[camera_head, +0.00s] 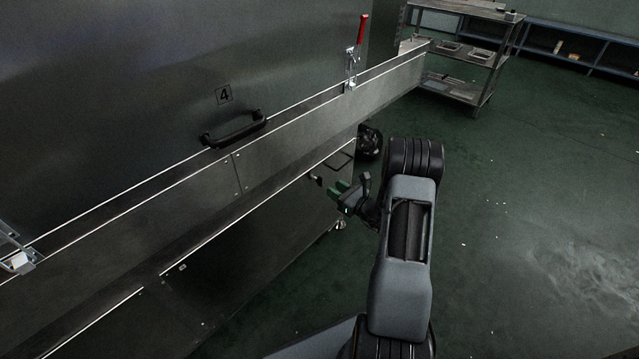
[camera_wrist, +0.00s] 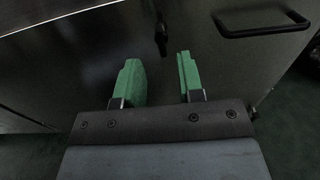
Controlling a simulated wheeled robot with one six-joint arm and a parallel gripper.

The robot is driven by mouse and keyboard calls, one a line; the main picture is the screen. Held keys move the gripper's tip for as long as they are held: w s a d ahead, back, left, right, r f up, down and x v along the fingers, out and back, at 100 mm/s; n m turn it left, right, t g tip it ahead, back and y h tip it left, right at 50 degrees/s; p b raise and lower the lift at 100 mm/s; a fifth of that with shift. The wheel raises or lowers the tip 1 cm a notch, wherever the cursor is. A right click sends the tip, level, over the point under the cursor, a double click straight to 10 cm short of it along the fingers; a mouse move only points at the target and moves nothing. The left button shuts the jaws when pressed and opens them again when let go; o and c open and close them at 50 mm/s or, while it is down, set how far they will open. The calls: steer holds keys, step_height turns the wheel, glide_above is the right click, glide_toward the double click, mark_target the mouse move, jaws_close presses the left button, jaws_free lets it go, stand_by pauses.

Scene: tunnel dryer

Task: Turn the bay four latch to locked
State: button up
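A small black turn latch (camera_head: 315,180) sits on the lower metal door under the long rail, below the panel marked 4 (camera_head: 223,95). In the wrist view the latch (camera_wrist: 161,38) hangs roughly upright, ahead of the gap between my fingertips. My gripper (camera_head: 340,190) has green finger pads and is open and empty. It is just right of the latch and does not appear to touch it. In the wrist view my gripper (camera_wrist: 164,62) points at the door face. Whether the latch is locked cannot be told.
A black wire handle (camera_wrist: 262,24) is close by on the right. Above are a black bar handle (camera_head: 234,128) and a red-handled clamp (camera_head: 351,62) on the rail. Another clamp (camera_head: 18,258) is at far left. The right floor is open, with a shelf cart (camera_head: 465,90) behind.

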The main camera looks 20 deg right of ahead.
mark_target(320, 186)
steer(key=b+x, duration=0.1)
steer(key=x, duration=0.6)
steer(key=shift+w+a+b, duration=0.15)
steer(key=shift+w+b, duration=0.05)
steer(key=shift+b, duration=0.15)
jaws_close()
